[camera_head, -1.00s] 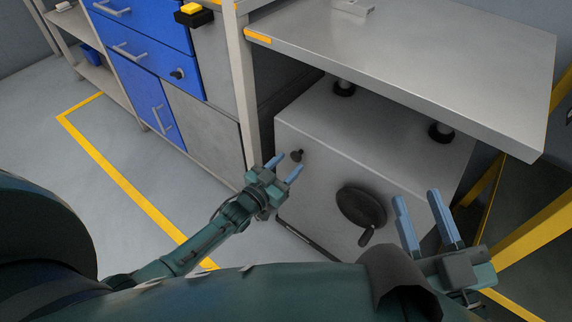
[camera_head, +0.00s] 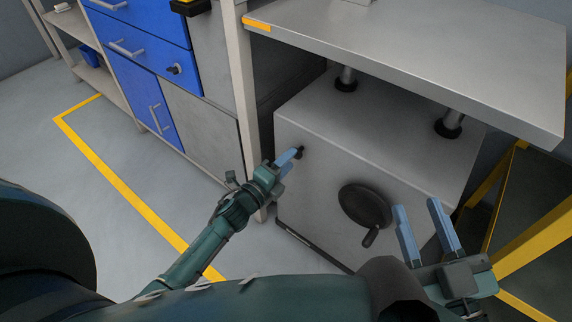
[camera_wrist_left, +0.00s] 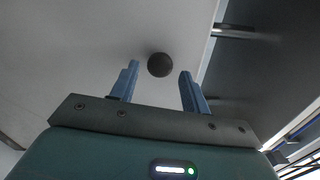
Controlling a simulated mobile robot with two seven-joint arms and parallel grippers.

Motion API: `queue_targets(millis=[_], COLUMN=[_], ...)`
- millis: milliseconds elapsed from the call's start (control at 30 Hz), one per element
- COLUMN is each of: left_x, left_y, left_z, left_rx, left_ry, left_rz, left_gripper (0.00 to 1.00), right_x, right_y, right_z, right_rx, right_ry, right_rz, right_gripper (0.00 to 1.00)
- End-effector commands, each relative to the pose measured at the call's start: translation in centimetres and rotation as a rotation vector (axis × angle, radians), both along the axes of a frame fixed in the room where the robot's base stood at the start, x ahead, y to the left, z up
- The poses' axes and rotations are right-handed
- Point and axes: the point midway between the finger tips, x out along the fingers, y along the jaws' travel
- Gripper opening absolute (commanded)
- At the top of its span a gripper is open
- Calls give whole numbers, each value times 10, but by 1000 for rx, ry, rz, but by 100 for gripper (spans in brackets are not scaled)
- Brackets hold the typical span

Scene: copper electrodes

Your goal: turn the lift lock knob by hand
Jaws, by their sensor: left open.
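The lift lock knob (camera_head: 300,152) is a small dark knob on the upper left front of the grey lift box (camera_head: 335,130). In the left wrist view the knob (camera_wrist_left: 160,65) is a round dark ball between and slightly beyond the blue fingertips. My left gripper (camera_head: 291,155) is open at the knob, with a finger partly covering it in the head view. In the wrist view the gripper (camera_wrist_left: 158,70) shows gaps on both sides of the knob, with no clear contact. My right gripper (camera_head: 418,204) is open and empty, low in front of the box.
A black handwheel (camera_head: 365,206) with a crank handle sits on the box front, between the grippers. The grey tabletop (camera_head: 430,60) overhangs the box on columns. A table leg (camera_head: 240,100) stands just left of the box, beside blue drawers (camera_head: 150,25).

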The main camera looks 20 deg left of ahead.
Motion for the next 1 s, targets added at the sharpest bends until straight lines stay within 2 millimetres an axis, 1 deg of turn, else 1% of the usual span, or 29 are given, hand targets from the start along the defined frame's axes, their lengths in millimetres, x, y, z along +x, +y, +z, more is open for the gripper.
queue_targets(millis=[167,500,733,767,1000], left_x=[2,18,19,19,19], left_y=[-1,-7,-7,-7,-7], left_z=[0,-1,0,0,0], left_rx=[-3,-4,-5,-5,-6], left_ry=[1,1,2,2,2], left_rz=[-1,-1,-1,-1,-1], left_gripper=[46,46,46,46,26], right_x=[0,0,0,0,0], right_y=[0,0,0,0,0], right_z=[-1,-8,-8,-7,-8], right_rx=[0,0,0,0,0], right_ry=[0,0,0,0,0], right_rz=[0,0,0,0,0], right_gripper=[36,36,36,36,36])
